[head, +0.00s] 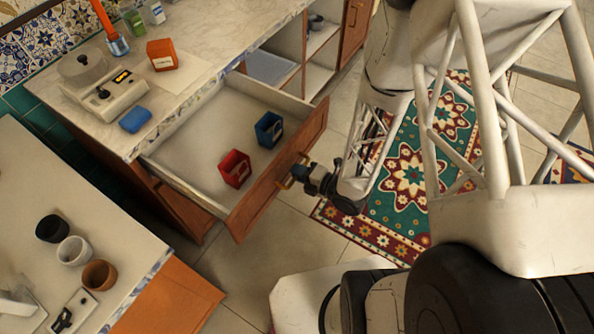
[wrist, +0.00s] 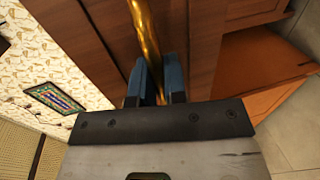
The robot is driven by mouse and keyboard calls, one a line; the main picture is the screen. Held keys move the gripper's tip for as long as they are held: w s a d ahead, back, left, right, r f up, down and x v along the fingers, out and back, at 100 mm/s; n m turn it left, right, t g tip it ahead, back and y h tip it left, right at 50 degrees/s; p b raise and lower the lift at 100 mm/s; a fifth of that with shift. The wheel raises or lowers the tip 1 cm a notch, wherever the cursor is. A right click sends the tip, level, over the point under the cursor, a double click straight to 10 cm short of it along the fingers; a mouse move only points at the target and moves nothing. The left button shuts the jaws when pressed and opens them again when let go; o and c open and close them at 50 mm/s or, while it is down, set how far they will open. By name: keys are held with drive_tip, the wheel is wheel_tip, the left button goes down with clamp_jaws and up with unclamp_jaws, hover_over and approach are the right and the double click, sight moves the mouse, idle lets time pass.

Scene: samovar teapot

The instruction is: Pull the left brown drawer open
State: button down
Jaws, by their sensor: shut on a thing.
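The brown drawer (head: 278,183) is pulled well out from under the marble counter in the head view. Its pale inside shows, with a red box (head: 235,168) and a dark blue box (head: 268,130) in it. My gripper (head: 297,175) is at the front of the drawer, shut on its brass handle. In the wrist view the blue fingers of my gripper (wrist: 158,85) are on both sides of the brass handle (wrist: 147,35), in front of the brown drawer front (wrist: 200,45).
A second counter with several cups stands at lower left. A patterned rug (head: 408,175) lies on the floor at right. Tiled floor (head: 270,245) is clear before the drawer.

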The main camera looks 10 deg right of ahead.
drive_tip(key=shift+w, duration=0.1)
drive_tip(key=c, duration=1.2)
unclamp_jaws()
drive_tip(key=shift+d, duration=0.15)
drive_tip(key=v, duration=0.7)
drive_tip(key=shift+s, duration=0.3)
drive_tip(key=shift+d, duration=0.15)
drive_tip(key=shift+r, duration=0.1)
